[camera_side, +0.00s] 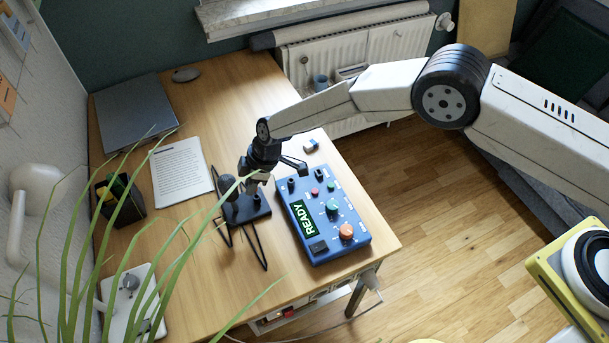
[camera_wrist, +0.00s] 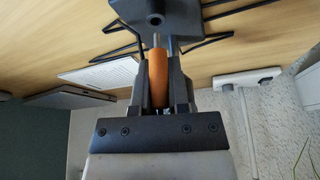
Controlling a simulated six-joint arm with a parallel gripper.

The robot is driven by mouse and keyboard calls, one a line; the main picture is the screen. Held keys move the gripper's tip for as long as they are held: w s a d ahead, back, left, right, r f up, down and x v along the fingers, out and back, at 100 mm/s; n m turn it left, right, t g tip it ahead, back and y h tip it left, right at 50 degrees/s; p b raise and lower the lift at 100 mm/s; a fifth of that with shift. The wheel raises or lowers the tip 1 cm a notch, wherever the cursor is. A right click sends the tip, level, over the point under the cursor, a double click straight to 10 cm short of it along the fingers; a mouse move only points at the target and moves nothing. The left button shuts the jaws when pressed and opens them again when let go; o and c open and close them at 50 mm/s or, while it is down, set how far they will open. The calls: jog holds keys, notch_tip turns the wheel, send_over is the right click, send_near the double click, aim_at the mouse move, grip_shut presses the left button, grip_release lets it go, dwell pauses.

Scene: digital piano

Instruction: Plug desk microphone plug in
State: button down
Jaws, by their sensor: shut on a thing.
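My gripper (camera_side: 258,178) is low over the desk, above a black base (camera_side: 250,209) and left of the blue box. In the wrist view, my gripper (camera_wrist: 158,75) is shut on an orange plug (camera_wrist: 158,82) with a thin metal tip. The tip points toward a dark block (camera_wrist: 160,10) at the top edge; I cannot tell if they touch. The plug is mostly hidden in the side view. A dark microphone (camera_side: 228,185) stands at the left of the black base. The blue box (camera_side: 325,215) has knobs, buttons and a "READY" display.
Thin black bars lie around the black base. A paper sheet (camera_side: 182,172), a pen holder (camera_side: 120,203), a grey laptop (camera_side: 135,110) and a mouse (camera_side: 186,74) are on the desk. Plant leaves cross the front left.

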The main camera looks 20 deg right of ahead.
jog(key=shift+f, duration=1.45)
dwell(0.8)
jog(key=c, duration=0.5)
grip_release()
jog(key=shift+c, duration=0.2)
jog(key=shift+d+r, duration=0.1)
jog(key=v, duration=0.7)
jog(key=shift+r, duration=0.25)
jog(key=shift+d, duration=0.15)
